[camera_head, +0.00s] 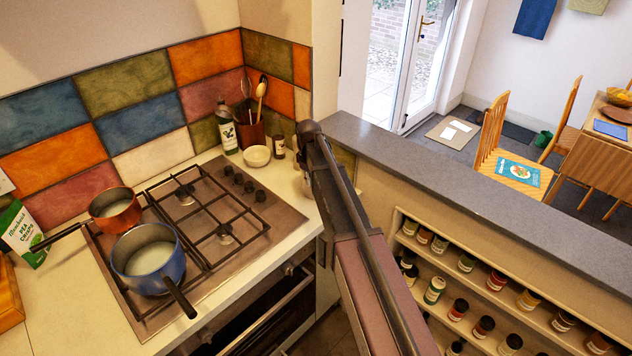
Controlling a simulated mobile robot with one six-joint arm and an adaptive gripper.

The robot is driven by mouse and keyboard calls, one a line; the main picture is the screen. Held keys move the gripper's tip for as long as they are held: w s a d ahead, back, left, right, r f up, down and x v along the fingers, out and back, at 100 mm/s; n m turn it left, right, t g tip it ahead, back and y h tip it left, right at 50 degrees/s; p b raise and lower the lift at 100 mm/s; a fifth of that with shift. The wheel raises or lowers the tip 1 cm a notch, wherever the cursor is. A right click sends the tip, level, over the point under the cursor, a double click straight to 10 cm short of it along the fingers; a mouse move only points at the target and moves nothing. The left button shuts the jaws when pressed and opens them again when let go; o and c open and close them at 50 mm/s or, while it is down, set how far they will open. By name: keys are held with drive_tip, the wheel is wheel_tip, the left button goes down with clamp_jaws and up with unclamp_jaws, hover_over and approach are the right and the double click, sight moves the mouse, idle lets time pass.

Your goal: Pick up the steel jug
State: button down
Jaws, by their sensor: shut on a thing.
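My arm reaches up from the bottom middle to the worktop corner right of the hob. My gripper (300,160) is at the far end of the arm, low over the worktop by the ledge, and mostly hidden by my own wrist. It is shut on the steel jug (306,184), of which only a small pale grey sliver shows beside the arm. The rest of the jug is hidden, and I cannot tell whether it touches the worktop.
The hob (205,215) holds a blue saucepan (148,262) and a copper pan (115,210). A grey ledge (430,185) runs right, above spice shelves.

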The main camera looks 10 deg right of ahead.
drive_tip(key=shift+r+p, duration=0.4)
drive_tip(key=shift+p, duration=0.05)
drive_tip(key=shift+r+p, duration=1.35)
drive_tip(key=shift+r, duration=0.05)
drive_tip(key=s+d+r+p, duration=0.1)
drive_tip(key=s, duration=1.4)
drive_tip(key=shift+s+d+r, duration=0.2)
drive_tip(key=shift+s+d, duration=0.1)
drive_tip(key=shift+d, duration=0.05)
drive_tip(key=shift+s, duration=0.15)
drive_tip(key=shift+r+p, duration=0.15)
drive_tip(key=shift+p, duration=0.2)
drive_tip(key=shift+r+p, duration=1.45)
drive_tip(key=shift+p, duration=0.05)
drive_tip(key=shift+a, duration=0.15)
